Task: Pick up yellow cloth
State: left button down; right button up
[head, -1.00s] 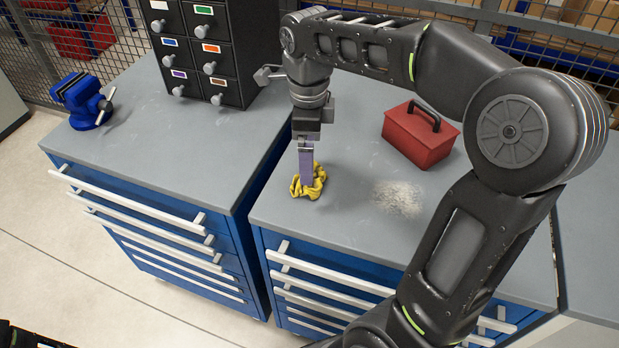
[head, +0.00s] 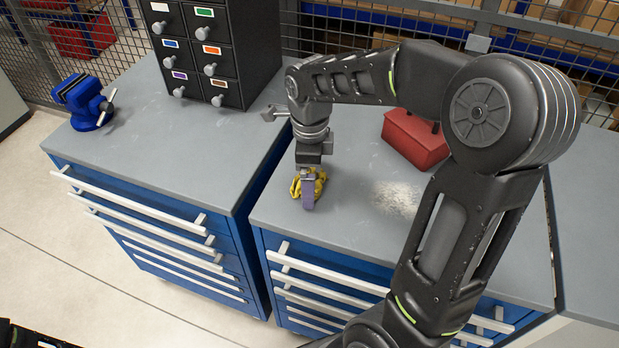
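The yellow cloth (head: 296,188) lies crumpled on the grey top of the right blue workbench (head: 350,225), near its left edge. My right gripper (head: 308,200) points down at the cloth, with its purple-grey finger in front of the cloth's middle. Yellow folds show on both sides of that finger. The other finger is hidden, so I cannot tell whether the gripper is open or closed on the cloth. My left gripper is not in view.
A red toolbox (head: 414,142) stands behind and right of the cloth, partly covered by my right arm. A pale dusty patch (head: 396,198) lies to the right. The left bench holds a blue vise (head: 84,100) and a dark drawer cabinet (head: 215,50).

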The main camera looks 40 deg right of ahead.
jog(key=shift+c, duration=0.6)
jog(key=c, duration=1.1)
jog(key=shift+c, duration=0.2)
notch_tip(320, 180, up, 10)
jog(key=shift+f+b, duration=0.1)
jog(key=shift+b, duration=0.2)
